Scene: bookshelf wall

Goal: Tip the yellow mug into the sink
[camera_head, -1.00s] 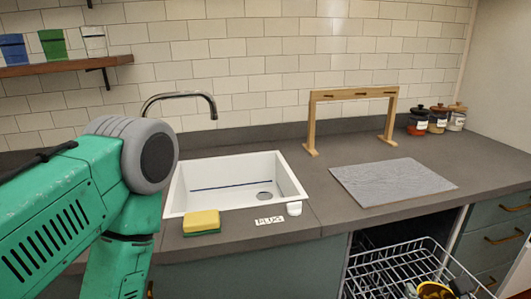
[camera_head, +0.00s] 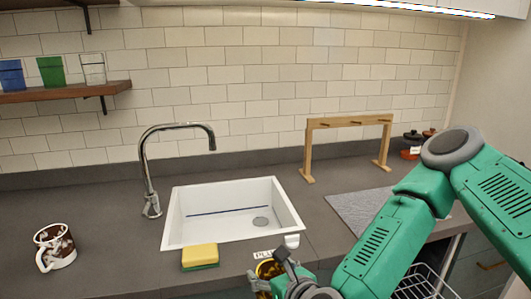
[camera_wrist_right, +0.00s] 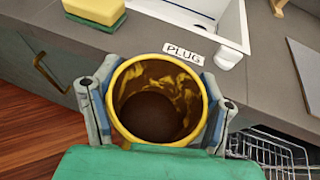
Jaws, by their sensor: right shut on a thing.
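The yellow mug (camera_head: 268,268) is held at the front edge of the counter, in front of the sink. In the right wrist view the mug (camera_wrist_right: 158,112) shows its open mouth, with brown residue inside. My right gripper (camera_head: 272,280) is shut on it, with a finger on either side of its wall. The mug looks about upright; its base is hidden. The white sink (camera_head: 180,217) lies in the counter just beyond, with a dark line and a drain in its floor. My left gripper is out of view.
A faucet (camera_head: 147,172) arches behind. A brown-patterned mug (camera_head: 55,247) stands at left. A wire rack (camera_head: 420,282) is below right.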

